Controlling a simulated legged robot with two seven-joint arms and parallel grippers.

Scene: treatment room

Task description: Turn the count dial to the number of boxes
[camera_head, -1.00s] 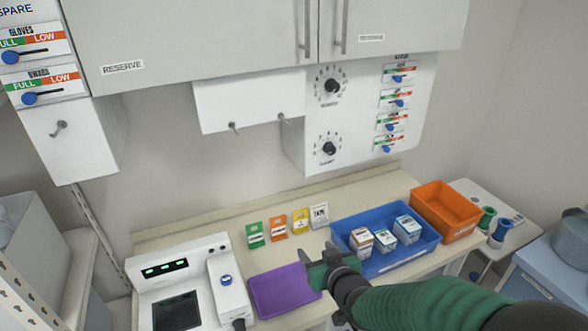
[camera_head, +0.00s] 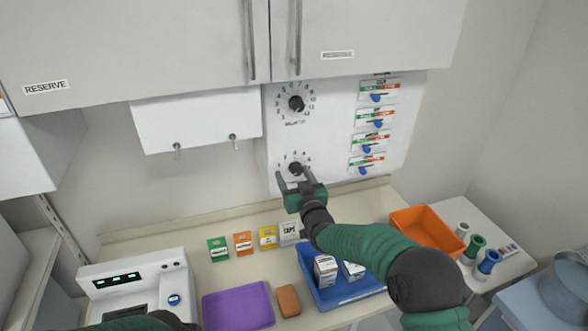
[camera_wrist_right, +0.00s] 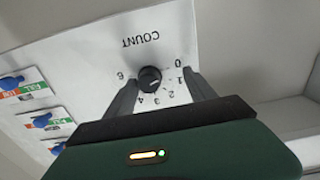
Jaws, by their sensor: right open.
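The count dial (camera_head: 296,168) is the lower black knob on the white wall panel. It also shows in the right wrist view (camera_wrist_right: 150,78), with COUNT and numbers from 0 to 6 around it. Which number it points to is too small to tell. My right gripper (camera_head: 293,178) is open at the dial, its fingers on either side of the knob; contact cannot be told. White boxes (camera_head: 325,269) (camera_head: 353,271) stand in the blue tray (camera_head: 333,299); my right arm covers part of the tray. My left gripper is out of view.
Another dial (camera_head: 296,103) sits above. Blue sliders (camera_head: 377,123) line the panel's right side. Green, orange, yellow and white packets stand on the counter. A purple tray (camera_head: 238,307), a brown block (camera_head: 288,300) and an orange bin (camera_head: 427,234) are there too.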

